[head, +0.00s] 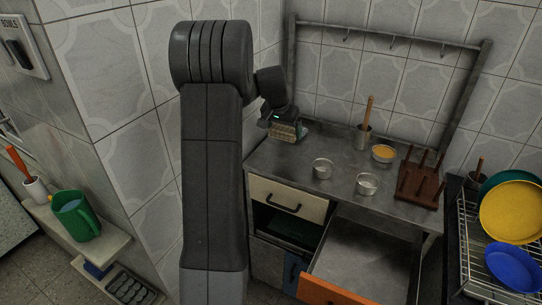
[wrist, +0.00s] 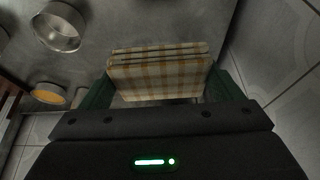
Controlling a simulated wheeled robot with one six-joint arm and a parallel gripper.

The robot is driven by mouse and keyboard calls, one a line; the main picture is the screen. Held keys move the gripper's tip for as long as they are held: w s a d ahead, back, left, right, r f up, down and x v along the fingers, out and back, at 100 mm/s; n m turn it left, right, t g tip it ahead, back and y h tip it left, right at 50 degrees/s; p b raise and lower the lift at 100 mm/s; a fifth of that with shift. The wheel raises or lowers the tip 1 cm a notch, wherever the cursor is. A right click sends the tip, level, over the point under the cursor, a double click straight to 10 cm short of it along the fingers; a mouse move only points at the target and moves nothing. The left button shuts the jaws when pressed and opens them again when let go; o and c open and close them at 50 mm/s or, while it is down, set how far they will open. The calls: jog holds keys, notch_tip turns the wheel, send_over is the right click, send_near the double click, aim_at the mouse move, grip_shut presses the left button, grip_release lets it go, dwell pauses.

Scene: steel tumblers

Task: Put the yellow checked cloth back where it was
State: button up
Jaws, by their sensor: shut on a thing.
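The yellow checked cloth (wrist: 160,72) is a folded, cream and yellow-brown checked bundle between the two green fingers of my gripper (wrist: 158,88) in the wrist view. The fingers are shut on it from both sides. In the head view the cloth (head: 285,131) shows small under my gripper (head: 288,128), over the back left part of the steel counter (head: 335,151). I cannot tell whether the cloth touches the counter.
Two steel tumblers (head: 322,168) (head: 367,184) stand mid-counter. Behind them are a pot with a wooden handle (head: 363,136) and a bowl of yellow food (head: 384,153). A wooden peg rack (head: 420,185) stands right. An orange-fronted drawer (head: 335,291) is open below. The counter's left front is clear.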

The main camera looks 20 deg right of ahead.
aim_at(284, 159)
notch_tip(284, 159, down, 10)
jog(key=shift+d+r+p, duration=0.1)
jog(key=shift+p, duration=0.25)
jog(key=shift+s, duration=0.1)
jog(key=shift+f, duration=0.2)
jog(key=o, duration=0.7)
jog(key=shift+r, duration=0.45)
jog(key=v, duration=1.1)
jog(key=shift+r+b, duration=0.25)
jog(key=shift+b, duration=0.15)
